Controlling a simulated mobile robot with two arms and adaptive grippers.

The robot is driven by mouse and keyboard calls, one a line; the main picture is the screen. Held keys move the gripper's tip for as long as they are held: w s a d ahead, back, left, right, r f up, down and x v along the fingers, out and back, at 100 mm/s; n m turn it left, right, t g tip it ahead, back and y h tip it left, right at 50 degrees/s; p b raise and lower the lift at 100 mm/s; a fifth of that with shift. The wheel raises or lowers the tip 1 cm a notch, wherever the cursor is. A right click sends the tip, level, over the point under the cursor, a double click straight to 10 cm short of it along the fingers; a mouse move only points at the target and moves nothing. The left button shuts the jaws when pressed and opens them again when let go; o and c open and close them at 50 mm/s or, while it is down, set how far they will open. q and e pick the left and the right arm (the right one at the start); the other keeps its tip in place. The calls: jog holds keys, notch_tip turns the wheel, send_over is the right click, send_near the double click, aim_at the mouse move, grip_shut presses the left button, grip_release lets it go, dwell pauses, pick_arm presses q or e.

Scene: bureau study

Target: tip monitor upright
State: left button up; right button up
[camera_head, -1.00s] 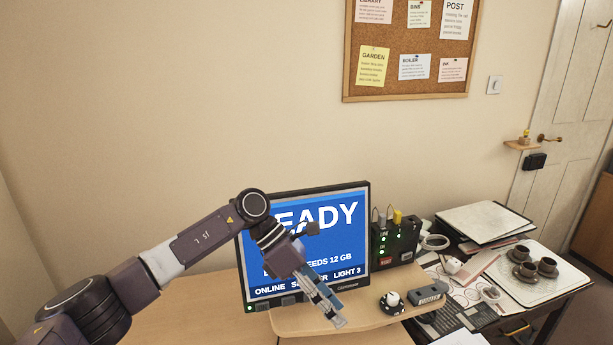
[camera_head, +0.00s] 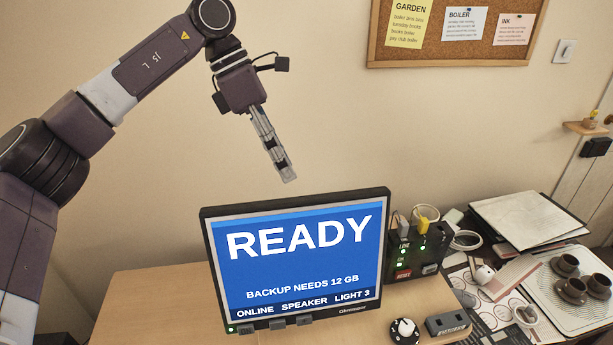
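The monitor (camera_head: 302,262) stands upright on the wooden desk, its lit blue screen facing me. The screen reads "READY" and "BACKUP NEEDS 12 GB". Its lower edge has small buttons and a green light; a base or stand is not visible. My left gripper (camera_head: 288,180) hangs in the air above the monitor's top edge, pointing down, apart from it and holding nothing that I can see. Its fingers show nearly edge-on, so the gap between them is unclear. My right gripper is not in view.
A dark box with a green light and a reset label (camera_head: 415,252) stands right of the monitor. A round knob (camera_head: 404,330) and a small grey device (camera_head: 448,325) sit in front. Papers and a tray with cups (camera_head: 570,310) lie at right. Bare desk (camera_head: 150,300) shows at left.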

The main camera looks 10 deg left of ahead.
aim_at(300, 198)
pick_arm(q)
jog(key=d+f, duration=0.1)
jog(key=s+f+p, duration=0.1)
jog(key=s+d+f, duration=0.1)
jog(key=f, duration=0.1)
jog(key=shift+d+p, duration=0.3)
jog(key=shift+p, duration=0.05)
jog(key=shift+w+d+f, duration=0.15)
jog(key=shift+w+f, duration=0.05)
jog(key=shift+f, duration=0.3)
jog(key=shift+w+d+f, duration=0.15)
jog(key=shift+f, duration=0.55)
jog(key=shift+s, duration=0.15)
jog(key=shift+d, duration=0.1)
jog(key=c, duration=0.8)
jog(key=shift+r, duration=0.1)
grip_shut()
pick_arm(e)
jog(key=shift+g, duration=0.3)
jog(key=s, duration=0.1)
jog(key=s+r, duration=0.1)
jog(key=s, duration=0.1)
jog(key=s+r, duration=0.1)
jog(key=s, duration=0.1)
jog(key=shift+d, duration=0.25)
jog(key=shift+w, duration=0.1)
